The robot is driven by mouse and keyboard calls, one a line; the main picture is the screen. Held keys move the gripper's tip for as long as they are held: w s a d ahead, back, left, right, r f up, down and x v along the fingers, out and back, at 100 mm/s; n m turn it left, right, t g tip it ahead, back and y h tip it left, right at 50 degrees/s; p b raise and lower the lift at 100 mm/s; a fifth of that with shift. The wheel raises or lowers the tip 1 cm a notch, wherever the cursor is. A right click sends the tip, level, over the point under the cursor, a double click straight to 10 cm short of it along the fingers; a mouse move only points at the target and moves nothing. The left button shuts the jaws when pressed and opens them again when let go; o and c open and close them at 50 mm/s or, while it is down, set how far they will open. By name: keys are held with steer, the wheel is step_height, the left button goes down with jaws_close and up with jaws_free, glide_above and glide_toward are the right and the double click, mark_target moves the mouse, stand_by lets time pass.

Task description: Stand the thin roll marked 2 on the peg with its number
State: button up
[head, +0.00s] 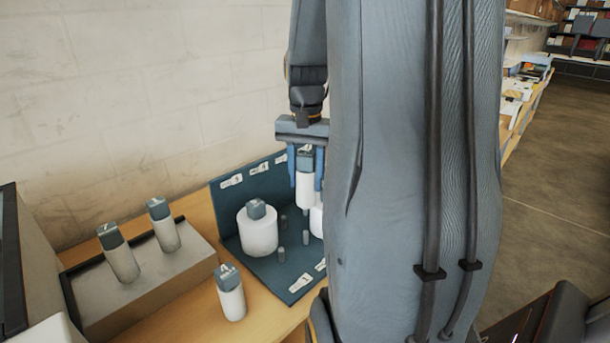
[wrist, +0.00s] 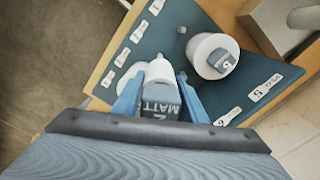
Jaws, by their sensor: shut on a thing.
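The thin roll marked 2 (wrist: 160,97) has a grey-blue cap reading "2 MATT" and a white body. My gripper (head: 305,180) is shut on its cap, and the fingers also show on both sides of it in the wrist view (wrist: 158,104). The roll (head: 304,192) hangs upright over the dark blue peg board (head: 287,284). Its lower end is over the board's right part; I cannot tell whether it touches a peg. Short grey pegs (head: 280,254) stand bare on the board. Which peg bears number 2 is not readable here.
A wide white roll (head: 258,234) stands on the board, left of the held roll. Another white roll (head: 317,221) is close by, partly hidden by my arm. Two thin rolls stand on a grey block (head: 190,262) at left; another thin roll (head: 230,293) stands on the wooden table.

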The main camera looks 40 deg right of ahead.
steer(key=b, duration=0.7)
glide_above(306, 232)
steer(key=shift+w+f, duration=0.1)
steer(key=shift+f, duration=3.9)
steer(key=shift+d+f, duration=0.1)
steer(key=shift+f, duration=1)
steer(key=shift+f, duration=0.35)
steer(key=shift+f, duration=0.35)
steer(key=shift+f+b, duration=0.35)
steer(key=shift+f, duration=0.5)
steer(key=o, duration=1.1)
